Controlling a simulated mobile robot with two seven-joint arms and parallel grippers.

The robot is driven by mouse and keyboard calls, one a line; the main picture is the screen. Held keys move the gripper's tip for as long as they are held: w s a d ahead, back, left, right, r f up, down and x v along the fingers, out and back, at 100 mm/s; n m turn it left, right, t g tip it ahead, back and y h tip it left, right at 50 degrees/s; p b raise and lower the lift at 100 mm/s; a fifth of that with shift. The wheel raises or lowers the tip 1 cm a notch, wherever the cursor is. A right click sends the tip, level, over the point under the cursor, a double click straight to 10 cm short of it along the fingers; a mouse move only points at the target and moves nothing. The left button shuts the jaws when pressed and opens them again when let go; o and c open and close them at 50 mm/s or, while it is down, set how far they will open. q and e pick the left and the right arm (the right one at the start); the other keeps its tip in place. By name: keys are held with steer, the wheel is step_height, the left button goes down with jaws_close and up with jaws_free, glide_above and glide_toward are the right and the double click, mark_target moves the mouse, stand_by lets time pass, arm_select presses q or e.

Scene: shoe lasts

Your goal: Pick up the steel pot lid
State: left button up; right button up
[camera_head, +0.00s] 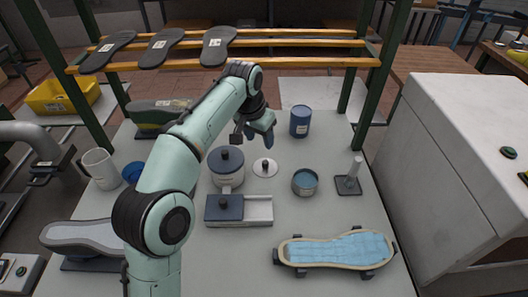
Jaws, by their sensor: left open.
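The steel pot lid (265,169), a small pale disc with a dark knob, lies on the light table just right of the grey pot. My left gripper (259,139) is open, above and a little behind the lid, with its fingers pointing down. The fingers look small and partly merge with the wrist, and nothing shows between them. I see no contact with the lid. My right gripper is not in view.
A pot with a dark lid (227,172) stands close on the lid's left. A small bowl with blue contents (305,182) is to the right, a blue can (300,121) behind right. A tray with a blue block (258,211) lies in front.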

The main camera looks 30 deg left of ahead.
arm_select(q)
steer(key=b, duration=0.2)
glide_above(265, 162)
steer(key=s, duration=0.2)
steer(key=x, duration=0.3)
steer(key=s+x, duration=0.1)
steer(key=x, duration=0.2)
steer(key=shift+s+d+f, duration=0.1)
steer(key=shift+s+f, duration=0.05)
steer(key=shift+f, duration=0.3)
steer(key=shift+w+f, duration=0.2)
steer(key=shift+f, duration=0.3)
steer(key=b+x, duration=0.1)
steer(key=x, duration=0.4)
steer(key=shift+f+b, duration=0.2)
steer(key=shift+b, duration=0.15)
jaws_close()
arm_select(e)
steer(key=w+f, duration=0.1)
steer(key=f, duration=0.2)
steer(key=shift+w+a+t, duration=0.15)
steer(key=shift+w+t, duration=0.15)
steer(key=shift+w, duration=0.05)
